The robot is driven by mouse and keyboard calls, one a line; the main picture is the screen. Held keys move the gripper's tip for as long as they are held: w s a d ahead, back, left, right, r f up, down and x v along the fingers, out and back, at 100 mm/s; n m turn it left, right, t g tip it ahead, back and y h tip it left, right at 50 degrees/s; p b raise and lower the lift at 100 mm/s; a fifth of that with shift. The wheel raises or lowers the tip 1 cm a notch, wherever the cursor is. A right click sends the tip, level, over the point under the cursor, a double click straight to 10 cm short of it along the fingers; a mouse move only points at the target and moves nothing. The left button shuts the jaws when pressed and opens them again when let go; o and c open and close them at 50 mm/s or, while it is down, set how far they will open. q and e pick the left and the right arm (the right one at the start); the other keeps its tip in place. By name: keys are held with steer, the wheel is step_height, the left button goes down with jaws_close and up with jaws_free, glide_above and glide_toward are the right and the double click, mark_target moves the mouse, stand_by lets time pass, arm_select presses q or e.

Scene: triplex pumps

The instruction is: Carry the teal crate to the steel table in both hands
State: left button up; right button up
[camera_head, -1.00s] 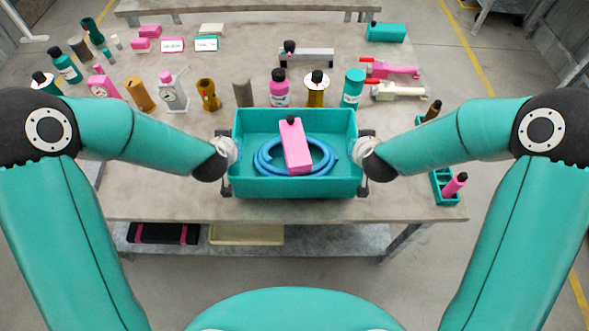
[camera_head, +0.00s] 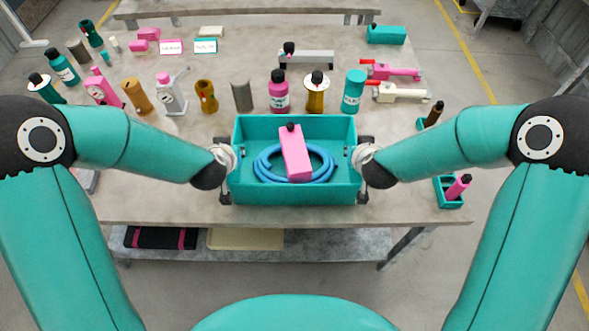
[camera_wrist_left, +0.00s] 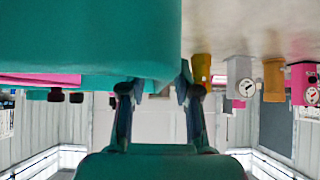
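The teal crate (camera_head: 293,193) is upright near the front edge of a grey-topped table (camera_head: 150,208). A coiled blue hose (camera_head: 325,170) and a pink block-shaped item with a black cap (camera_head: 294,155) are inside it. My left gripper (camera_head: 226,170) is at the crate's left end and my right gripper (camera_head: 361,170) at its right end, both seemingly closed on it. In the left wrist view, the left gripper's fingers (camera_wrist_left: 157,90) meet the teal crate wall (camera_wrist_left: 100,40). The right fingertips are mostly hidden. I cannot tell whether the crate's underside touches the table.
A small teal tray (camera_head: 448,195) is on the right. A lower shelf (camera_head: 330,247) holds a black case (camera_head: 160,238). Another bench (camera_head: 245,14) is at the back.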

arm_select(q)
steer(key=v, duration=1)
steer(key=shift+s+r, duration=0.4)
arm_select(e)
steer(key=shift+s+r, duration=0.15)
steer(key=v, duration=1.1)
steer(key=shift+s+r, duration=0.15)
steer(key=shift+s, duration=0.15)
arm_select(q)
steer(key=shift+s, duration=0.1)
